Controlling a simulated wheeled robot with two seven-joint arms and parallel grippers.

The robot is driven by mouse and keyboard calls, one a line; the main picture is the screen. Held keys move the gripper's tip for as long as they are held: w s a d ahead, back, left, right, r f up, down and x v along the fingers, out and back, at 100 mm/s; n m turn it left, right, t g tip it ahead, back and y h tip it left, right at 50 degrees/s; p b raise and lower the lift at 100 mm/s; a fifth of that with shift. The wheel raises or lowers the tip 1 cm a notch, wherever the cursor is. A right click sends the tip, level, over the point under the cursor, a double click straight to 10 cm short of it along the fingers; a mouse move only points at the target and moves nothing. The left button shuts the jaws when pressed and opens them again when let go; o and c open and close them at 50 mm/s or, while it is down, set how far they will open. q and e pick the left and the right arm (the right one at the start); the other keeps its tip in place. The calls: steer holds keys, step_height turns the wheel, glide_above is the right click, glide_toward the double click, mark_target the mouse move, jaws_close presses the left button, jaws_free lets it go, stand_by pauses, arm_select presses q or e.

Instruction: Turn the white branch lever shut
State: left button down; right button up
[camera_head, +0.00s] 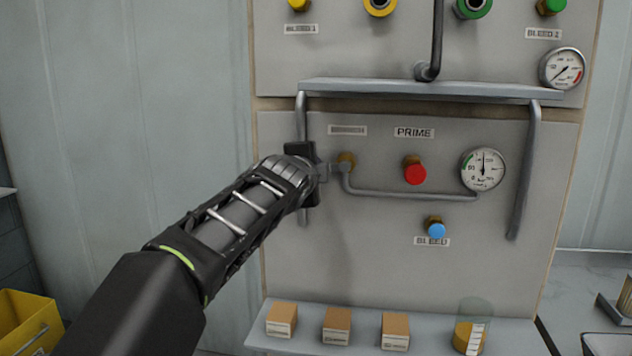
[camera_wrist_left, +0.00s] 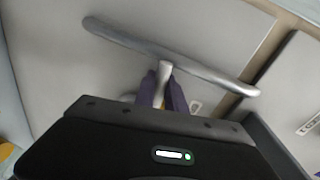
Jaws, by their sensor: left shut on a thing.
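A brass valve fitting (camera_head: 346,160) sits on the grey panel, left of the PRIME label. My left gripper (camera_head: 322,172) is at its left side, in front of the left vertical pipe. In the left wrist view its two dark fingers (camera_wrist_left: 162,88) are shut around a pale, short bar (camera_wrist_left: 164,70), which I take to be the white branch lever. The fingers and the gripper body hide most of the lever, so its exact angle cannot be told. My right gripper is in neither view.
The left pipe (camera_head: 302,115) runs close by the gripper. A thin pipe (camera_head: 410,193) leads right to a gauge (camera_head: 483,170). A red knob (camera_head: 415,174) and blue knob (camera_head: 437,230) stick out. Small boxes (camera_head: 337,322) stand on the shelf below.

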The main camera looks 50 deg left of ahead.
arm_select(q)
steer(key=shift+r+m, duration=0.35)
steer(key=shift+m, duration=0.25)
steer(key=c, duration=1.4)
jaws_free()
steer(key=b+v, duration=0.1)
steer(key=v, duration=0.7)
steer(key=shift+w, duration=0.15)
